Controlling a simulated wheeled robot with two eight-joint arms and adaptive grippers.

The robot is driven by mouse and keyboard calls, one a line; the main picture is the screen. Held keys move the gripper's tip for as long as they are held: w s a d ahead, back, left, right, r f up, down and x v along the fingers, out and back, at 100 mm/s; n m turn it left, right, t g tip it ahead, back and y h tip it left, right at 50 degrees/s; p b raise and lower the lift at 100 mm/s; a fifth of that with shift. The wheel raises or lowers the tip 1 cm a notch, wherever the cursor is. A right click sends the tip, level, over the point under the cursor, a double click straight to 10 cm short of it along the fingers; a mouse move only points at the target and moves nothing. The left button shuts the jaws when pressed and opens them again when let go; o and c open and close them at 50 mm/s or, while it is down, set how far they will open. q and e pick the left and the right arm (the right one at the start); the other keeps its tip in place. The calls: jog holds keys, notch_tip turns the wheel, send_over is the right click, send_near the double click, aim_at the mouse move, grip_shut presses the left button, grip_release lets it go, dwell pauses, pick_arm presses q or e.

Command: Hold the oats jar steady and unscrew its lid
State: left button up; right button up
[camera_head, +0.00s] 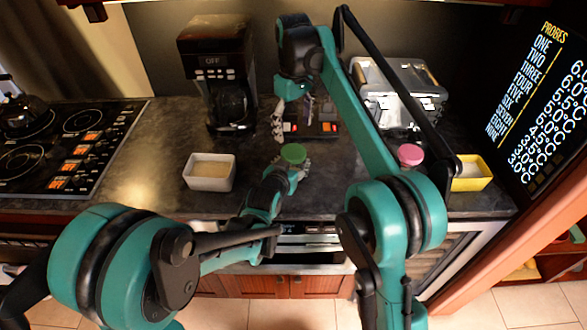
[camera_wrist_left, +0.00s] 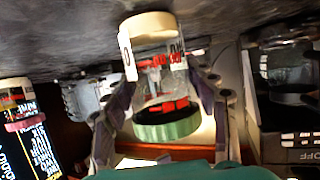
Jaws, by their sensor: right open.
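The jar with the green lid (camera_head: 293,153), which I take for the oats jar, stands on the counter near its front edge. In the left wrist view, which is upside down, the clear jar (camera_wrist_left: 160,75) has pale contents at its base and its green lid (camera_wrist_left: 167,126) on. My left gripper (camera_head: 291,167) has its fingers on both sides of the jar; in the wrist view the left fingers (camera_wrist_left: 162,92) appear to touch the glass below the lid. My right gripper (camera_head: 294,118) is open and empty, pointing down behind the jar, apart from the lid.
A white bowl (camera_head: 210,172) with pale contents stands left of the jar. A jar with a pink lid (camera_head: 411,154) and a yellow bowl (camera_head: 471,173) stand to the right. A coffee maker (camera_head: 218,75), a dark device (camera_head: 312,128) and a metal appliance (camera_head: 398,92) stand at the back.

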aim_at(294, 151)
pick_arm(q)
grip_shut()
pick_arm(e)
jog(key=m, duration=0.4)
jog(key=shift+m, duration=0.3)
jog(key=m, duration=0.4)
jog(key=shift+m, duration=0.4)
jog(key=m, duration=2)
jog(key=shift+m, duration=0.4)
jog(key=m, duration=0.5)
jog(key=shift+w+f+m, duration=0.1)
jog(key=shift+f+m, duration=0.3)
jog(key=shift+f, duration=0.1)
notch_tip(294, 151, down, 7)
